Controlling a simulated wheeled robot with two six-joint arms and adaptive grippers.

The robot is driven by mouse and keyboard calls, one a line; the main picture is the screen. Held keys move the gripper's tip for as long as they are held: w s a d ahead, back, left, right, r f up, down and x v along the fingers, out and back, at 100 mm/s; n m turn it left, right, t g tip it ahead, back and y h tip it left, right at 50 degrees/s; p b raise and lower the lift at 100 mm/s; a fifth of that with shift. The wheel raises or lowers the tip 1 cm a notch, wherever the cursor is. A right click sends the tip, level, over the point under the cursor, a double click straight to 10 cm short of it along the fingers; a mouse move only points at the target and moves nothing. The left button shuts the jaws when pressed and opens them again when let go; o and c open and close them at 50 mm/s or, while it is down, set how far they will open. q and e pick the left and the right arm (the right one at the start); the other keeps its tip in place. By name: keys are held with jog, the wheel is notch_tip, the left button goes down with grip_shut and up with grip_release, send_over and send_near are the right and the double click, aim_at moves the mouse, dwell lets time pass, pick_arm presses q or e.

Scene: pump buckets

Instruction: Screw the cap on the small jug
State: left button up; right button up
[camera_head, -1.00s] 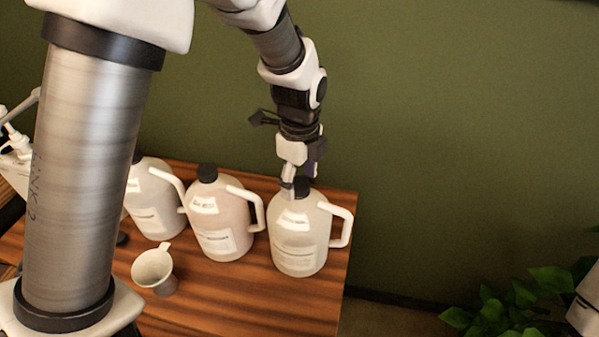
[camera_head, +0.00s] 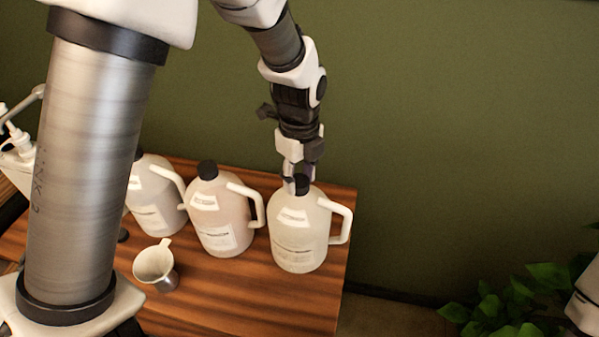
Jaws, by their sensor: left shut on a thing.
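The rightmost jug (camera_head: 300,240) is whitish and translucent, with a label and a white handle on its right. It stands upright near the right edge of the wooden table. A black cap (camera_head: 302,186) sits at its mouth. My left gripper (camera_head: 298,181) points down from above and is shut on this cap. The fingers partly hide the cap, so I cannot tell how tightly it sits on the neck. My right gripper is not in view.
Two similar jugs stand to the left, a pinkish one (camera_head: 221,217) with a black cap and a whitish one (camera_head: 155,205) partly hidden by my arm. Leaves (camera_head: 510,305) show lower right.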

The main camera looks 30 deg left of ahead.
pick_arm(q)
jog(key=m, duration=0.3)
jog(key=shift+r+p, duration=0.1)
jog(key=shift+p, duration=0.3)
jog(key=m+p, duration=0.1)
jog(key=m, duration=0.3)
jog(key=shift+m, duration=1.2)
jog(key=shift+f+m, duration=0.25)
jog(key=shift+m, duration=0.65)
jog(key=shift+w+f+b, duration=0.1)
jog(key=shift+w+b, duration=0.05)
jog(key=shift+b, duration=2.55)
jog(key=shift+m+b, duration=0.5)
jog(key=shift+b, duration=2)
jog(key=shift+s+b, duration=0.2)
jog(key=shift+b, duration=0.85)
